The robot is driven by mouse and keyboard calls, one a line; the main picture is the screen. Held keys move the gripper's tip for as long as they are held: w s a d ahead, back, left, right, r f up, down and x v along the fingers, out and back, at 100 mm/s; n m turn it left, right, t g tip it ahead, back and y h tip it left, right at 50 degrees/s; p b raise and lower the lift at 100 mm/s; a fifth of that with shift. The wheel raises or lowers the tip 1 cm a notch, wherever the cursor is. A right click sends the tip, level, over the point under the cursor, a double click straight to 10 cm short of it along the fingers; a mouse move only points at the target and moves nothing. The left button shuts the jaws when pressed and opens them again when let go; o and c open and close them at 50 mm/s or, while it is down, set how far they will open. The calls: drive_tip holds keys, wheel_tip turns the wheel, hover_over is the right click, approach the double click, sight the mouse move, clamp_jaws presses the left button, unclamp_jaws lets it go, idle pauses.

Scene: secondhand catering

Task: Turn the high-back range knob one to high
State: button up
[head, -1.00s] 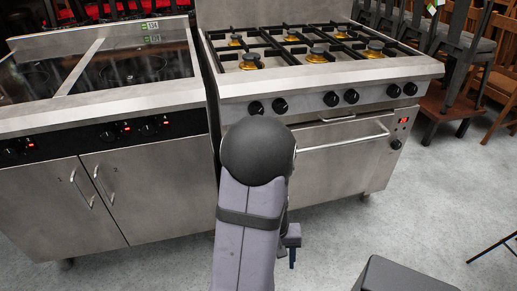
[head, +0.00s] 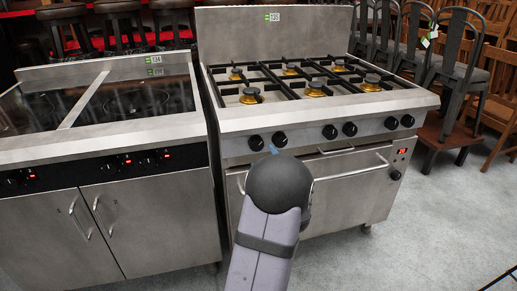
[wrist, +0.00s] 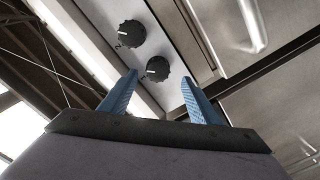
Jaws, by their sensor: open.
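The high-back range (head: 275,32) is a steel cooker with a tall back panel, several black burner grates and a row of black knobs on its front. In the wrist view, a black knob marked 1 (wrist: 157,68) appears between the tips of my gripper's (wrist: 158,76) two blue fingers, ahead of them. A second knob, marked 2 (wrist: 131,33), lies beyond it. Both have pale pointer lines. My gripper is open and empty. In the head view, a blue fingertip shows just below the two left knobs (head: 256,142); my arm hides the rest.
An induction range (head: 100,150) with knobs and two doors stands close on the left. The oven handle (head: 365,160) sticks out below the range knobs. Stacked chairs (head: 455,60) stand at the right.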

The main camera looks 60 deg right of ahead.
sight(259, 147)
drive_tip(key=shift+n, duration=0.3)
drive_tip(key=shift+r+x, duration=0.15)
drive_tip(key=shift+x, duration=1.7)
drive_tip(key=shift+r+x, duration=0.1)
drive_tip(key=shift+x, duration=1.75)
drive_tip(key=c, duration=1.1)
